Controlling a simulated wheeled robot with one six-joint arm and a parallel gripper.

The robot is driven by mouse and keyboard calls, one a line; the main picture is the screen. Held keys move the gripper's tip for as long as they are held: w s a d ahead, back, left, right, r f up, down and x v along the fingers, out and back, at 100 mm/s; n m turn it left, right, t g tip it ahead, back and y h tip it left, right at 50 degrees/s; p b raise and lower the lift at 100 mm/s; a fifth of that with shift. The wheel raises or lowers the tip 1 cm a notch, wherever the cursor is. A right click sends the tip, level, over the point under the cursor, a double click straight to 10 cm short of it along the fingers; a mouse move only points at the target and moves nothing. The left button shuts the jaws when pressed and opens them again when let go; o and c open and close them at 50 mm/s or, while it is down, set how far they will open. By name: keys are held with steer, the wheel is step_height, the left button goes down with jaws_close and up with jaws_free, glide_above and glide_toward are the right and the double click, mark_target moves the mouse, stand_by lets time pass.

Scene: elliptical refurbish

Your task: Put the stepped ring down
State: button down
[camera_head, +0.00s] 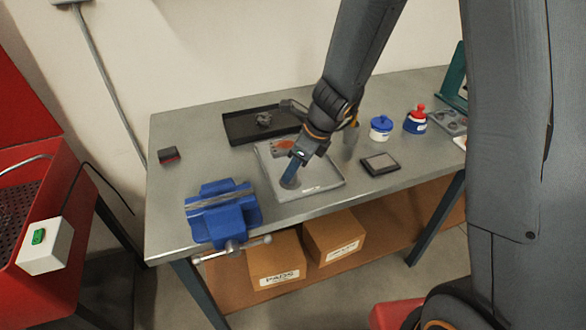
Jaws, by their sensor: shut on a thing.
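My gripper (291,174) points down over a light grey tray (322,186) at the middle of the workbench. Its narrow blue end is shut on a small grey round piece (289,183), which looks like the stepped ring. The gripper covers part of this piece, and its steps are too small to make out. It is low over the tray's front left part; I cannot tell whether it touches the tray. A reddish round patch (284,147) shows at the back of the tray.
A blue vise (222,208) is at the bench's front left edge. A black tray (238,127) with a dark part lies behind. A dark flat pad (380,163), a blue-lidded jar (380,130) and a red-topped bottle (415,121) stand right. Bare bench surrounds a small red-black block (168,155).

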steer(key=c, duration=1.3)
jaws_free()
steer(key=shift+f, duration=0.15)
steer(key=v, duration=1.1)
steer(key=s+d+n+h, duration=0.3)
steer(key=s+d+n, duration=0.8)
steer(key=n, duration=1.2)
steer(key=shift+s+f+n+h+p, duration=0.35)
steer(key=shift+f+n+h+p, duration=0.05)
steer(key=shift+d, duration=0.1)
